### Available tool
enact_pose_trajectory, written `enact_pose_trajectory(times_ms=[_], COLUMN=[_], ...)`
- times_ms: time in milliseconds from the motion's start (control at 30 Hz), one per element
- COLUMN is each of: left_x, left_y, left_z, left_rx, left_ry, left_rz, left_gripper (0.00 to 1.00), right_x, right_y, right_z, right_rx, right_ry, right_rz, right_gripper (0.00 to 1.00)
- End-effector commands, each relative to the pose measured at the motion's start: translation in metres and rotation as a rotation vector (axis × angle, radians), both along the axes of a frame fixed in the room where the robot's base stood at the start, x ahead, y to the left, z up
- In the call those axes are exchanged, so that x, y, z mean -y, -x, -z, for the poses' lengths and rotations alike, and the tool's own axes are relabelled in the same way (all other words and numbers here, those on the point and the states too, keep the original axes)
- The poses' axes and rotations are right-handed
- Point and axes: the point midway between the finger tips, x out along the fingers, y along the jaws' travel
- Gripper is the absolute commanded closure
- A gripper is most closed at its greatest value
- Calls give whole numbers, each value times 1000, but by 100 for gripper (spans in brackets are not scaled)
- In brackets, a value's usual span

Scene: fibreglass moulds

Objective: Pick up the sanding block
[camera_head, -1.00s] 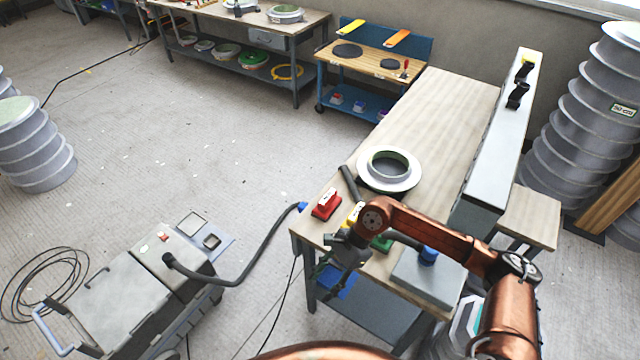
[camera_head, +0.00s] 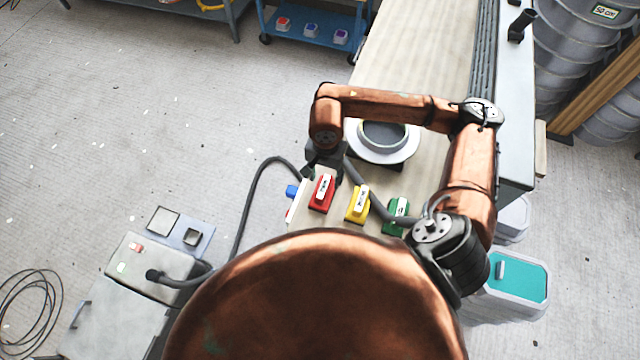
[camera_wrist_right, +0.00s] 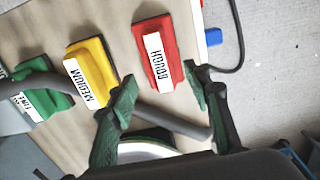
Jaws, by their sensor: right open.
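Three sanding blocks with white labels stand in a row on the light wooden bench (camera_head: 425,50). The red block (camera_head: 321,195) reads ROUGH, the yellow block (camera_head: 357,206) MEDIUM and the green block (camera_head: 396,213) FINE. My right gripper (camera_head: 320,170) hangs at the far edge of the red block. In the right wrist view the open gripper fingers (camera_wrist_right: 160,75) lie either side of the lower part of the red block (camera_wrist_right: 158,55). The yellow block (camera_wrist_right: 95,70) and green block (camera_wrist_right: 38,95) show to the left. Contact cannot be told. My left gripper is not in view.
A grey machine (camera_head: 130,290) stands on the floor at left. A turquoise-lidded bin (camera_head: 520,275) is at right.

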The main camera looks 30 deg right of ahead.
Motion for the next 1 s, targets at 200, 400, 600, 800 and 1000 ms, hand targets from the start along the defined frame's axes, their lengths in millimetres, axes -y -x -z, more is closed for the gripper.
enact_pose_trajectory(times_ms=[200,400,600,800,1000], left_x=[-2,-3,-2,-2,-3], left_y=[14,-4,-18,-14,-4], left_z=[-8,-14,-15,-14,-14], left_rx=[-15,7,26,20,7], left_ry=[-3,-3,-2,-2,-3], left_rz=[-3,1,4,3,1], left_gripper=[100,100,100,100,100], right_x=[-4,-5,-5,-5,-5], right_y=[1,2,1,1,1], right_z=[26,53,59,59,59], right_rx=[-8,-5,-1,-2,-2], right_ry=[-3,-2,-3,-2,-2], right_rz=[1,4,2,3,3], right_gripper=[55,55,55,61,75])
